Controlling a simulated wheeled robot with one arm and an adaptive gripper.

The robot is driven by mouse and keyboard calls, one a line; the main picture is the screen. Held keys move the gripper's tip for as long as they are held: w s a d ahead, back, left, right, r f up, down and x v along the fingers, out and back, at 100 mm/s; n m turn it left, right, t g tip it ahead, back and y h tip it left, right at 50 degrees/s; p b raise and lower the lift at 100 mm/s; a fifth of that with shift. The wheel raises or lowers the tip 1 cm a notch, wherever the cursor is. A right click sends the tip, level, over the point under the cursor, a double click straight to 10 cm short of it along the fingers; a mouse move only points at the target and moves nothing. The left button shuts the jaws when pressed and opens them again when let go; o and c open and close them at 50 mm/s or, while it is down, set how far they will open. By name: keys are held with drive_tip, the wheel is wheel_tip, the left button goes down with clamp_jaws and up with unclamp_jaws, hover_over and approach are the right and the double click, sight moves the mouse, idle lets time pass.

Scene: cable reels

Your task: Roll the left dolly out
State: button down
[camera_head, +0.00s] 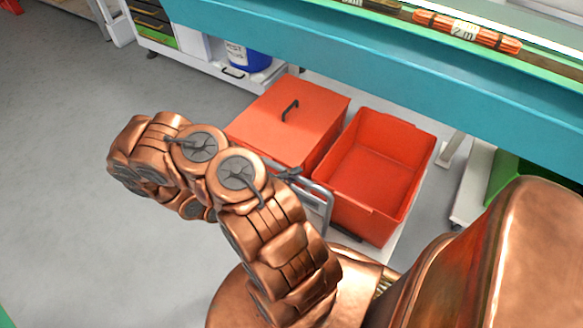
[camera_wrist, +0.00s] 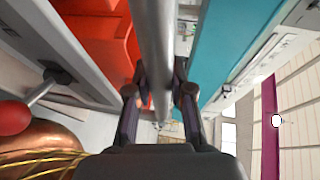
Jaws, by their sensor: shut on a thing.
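Two red bins stand side by side below the teal bench, one with a lid (camera_head: 290,112) and one open (camera_head: 378,165). A grey tubular handle (camera_head: 325,196) rises at their near side, and a pale platform edge shows beside the open bin. My gripper (camera_wrist: 160,88) is shut around a grey bar (camera_wrist: 157,45) in the wrist view, with one finger on each side. This looks like that handle. In the head view my arm mostly hides the gripper. Part of a red bin (camera_wrist: 105,35) shows beside the bar in the wrist view.
The teal bench (camera_head: 400,75) spans above the bins. A white cart (camera_head: 190,58) with a blue drum (camera_head: 245,58) stands behind on the left. The grey floor (camera_head: 70,170) on the left is clear.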

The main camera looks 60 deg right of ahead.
drive_tip(key=shift+a, duration=0.1)
drive_tip(key=c, duration=1)
unclamp_jaws()
drive_tip(key=shift+w, duration=0.1)
drive_tip(key=shift+v, duration=6)
drive_tip(key=shift+r, duration=0.1)
